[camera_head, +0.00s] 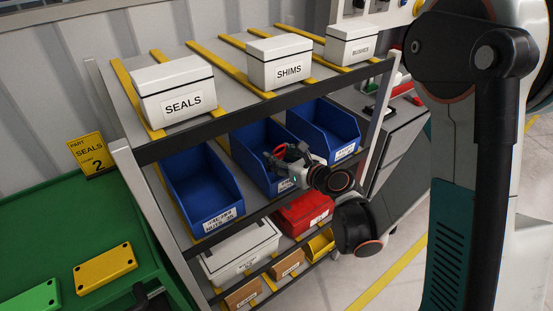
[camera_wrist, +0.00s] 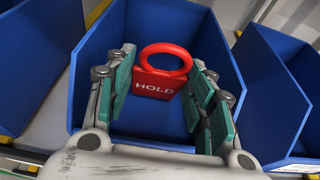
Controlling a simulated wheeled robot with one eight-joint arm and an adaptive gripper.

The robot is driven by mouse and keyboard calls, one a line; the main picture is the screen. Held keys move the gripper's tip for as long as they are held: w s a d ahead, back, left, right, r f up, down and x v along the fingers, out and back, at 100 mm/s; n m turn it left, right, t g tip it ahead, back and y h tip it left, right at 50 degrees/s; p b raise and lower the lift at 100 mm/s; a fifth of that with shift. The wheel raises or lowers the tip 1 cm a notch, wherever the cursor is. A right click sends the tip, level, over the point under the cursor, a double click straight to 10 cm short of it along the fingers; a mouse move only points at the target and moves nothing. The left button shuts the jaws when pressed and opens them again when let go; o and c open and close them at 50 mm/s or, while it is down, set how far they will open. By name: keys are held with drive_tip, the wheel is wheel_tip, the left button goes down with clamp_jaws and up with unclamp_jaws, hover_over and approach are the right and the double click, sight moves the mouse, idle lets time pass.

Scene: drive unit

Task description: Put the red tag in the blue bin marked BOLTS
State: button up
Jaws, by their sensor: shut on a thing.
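The red tag (camera_wrist: 153,88), a red ring on a small block lettered HOLD, sits between the fingers of my gripper (camera_wrist: 163,72) in the wrist view. My gripper is shut on it. In the head view, my gripper (camera_head: 288,160) reaches into the middle blue bin (camera_head: 252,138) on the middle shelf, and a bit of the red tag (camera_head: 279,151) shows. In the wrist view, the walls of this bin (camera_wrist: 150,22) surround the tag; whether the tag touches its floor, I cannot tell. The bin's front label is mostly hidden, so I cannot read BOLTS on any bin.
A left blue bin (camera_head: 200,182) and a right blue bin (camera_head: 323,127) flank the middle one. White boxes marked SEALS (camera_head: 174,92) and SHIMS (camera_head: 280,63) stand on the shelf above. A red box (camera_head: 303,212) and yellow bin (camera_head: 320,245) are below.

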drive_tip(key=shift+w+a+r+g+h, duration=0.2)
drive_tip(key=shift+w+a+g+h, duration=0.1)
drive_tip(key=shift+w+g+h, duration=0.15)
drive_tip(key=shift+w+a+g+h, duration=0.45)
drive_tip(key=shift+g+h, duration=0.1)
drive_tip(key=shift+g, duration=0.5)
drive_tip(key=shift+d+f+b, duration=0.1)
drive_tip(key=shift+f+b, duration=0.55)
drive_tip(key=shift+f, duration=0.15)
drive_tip(key=shift+f, duration=0.1)
drive_tip(key=o, duration=0.9)
drive_tip(key=shift+c, duration=0.2)
